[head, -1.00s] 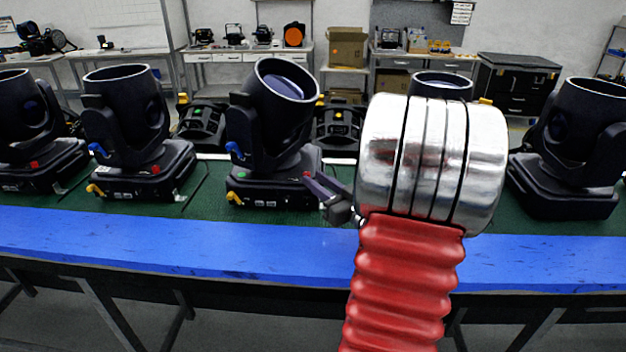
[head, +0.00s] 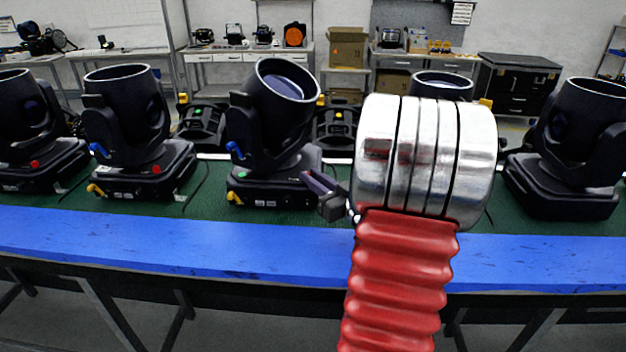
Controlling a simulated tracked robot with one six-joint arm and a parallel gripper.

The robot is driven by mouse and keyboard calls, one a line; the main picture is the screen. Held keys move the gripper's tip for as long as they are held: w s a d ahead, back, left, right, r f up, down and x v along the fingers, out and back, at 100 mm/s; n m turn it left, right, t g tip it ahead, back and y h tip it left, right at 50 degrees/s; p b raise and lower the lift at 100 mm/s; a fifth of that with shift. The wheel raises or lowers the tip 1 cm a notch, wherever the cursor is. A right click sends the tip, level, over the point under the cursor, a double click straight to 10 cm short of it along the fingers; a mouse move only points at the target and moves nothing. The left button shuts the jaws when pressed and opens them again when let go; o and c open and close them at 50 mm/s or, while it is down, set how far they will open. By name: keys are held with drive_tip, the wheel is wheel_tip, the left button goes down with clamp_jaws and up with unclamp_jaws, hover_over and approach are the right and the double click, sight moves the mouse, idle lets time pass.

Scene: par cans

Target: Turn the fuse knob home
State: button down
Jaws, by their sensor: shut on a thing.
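The middle moving-head light (head: 272,110) stands upright on the green mat, its head tilted. A blue lever (head: 235,150), a small green part (head: 242,174) and a yellow lever (head: 233,198) show on its left side and base. My gripper (head: 308,177) is at the right front of its base, shut on the small red knob there, which I take as the fuse knob. The jaws now hide that knob, so its turn angle cannot be told. Similar red knobs show on the left light (head: 155,169) and far-left light (head: 35,163).
More lights stand in the row, one at right (head: 575,150) and one partly hidden behind my wrist (head: 440,86). The blue table edge (head: 150,240) runs along the front. A strip of green mat (head: 215,212) is bare before the lights. Workbenches and boxes stand far behind.

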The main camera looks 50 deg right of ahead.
drive_tip(key=shift+y, duration=0.3)
drive_tip(key=shift+d+n+y, duration=0.2)
drive_tip(key=shift+n+y, duration=0.6)
drive_tip(key=shift+y, duration=0.25)
drive_tip(key=shift+d+n+y, duration=0.2)
drive_tip(key=shift+n+y, duration=0.6)
drive_tip(key=shift+y, duration=0.25)
drive_tip(key=c, duration=1.9)
unclamp_jaws()
drive_tip(key=shift+c, duration=0.2)
drive_tip(key=shift+s, duration=0.1)
drive_tip(key=s+d, duration=0.1)
drive_tip(key=s, duration=1.2)
drive_tip(key=shift+s+d, duration=0.15)
drive_tip(key=shift+s, duration=0.15)
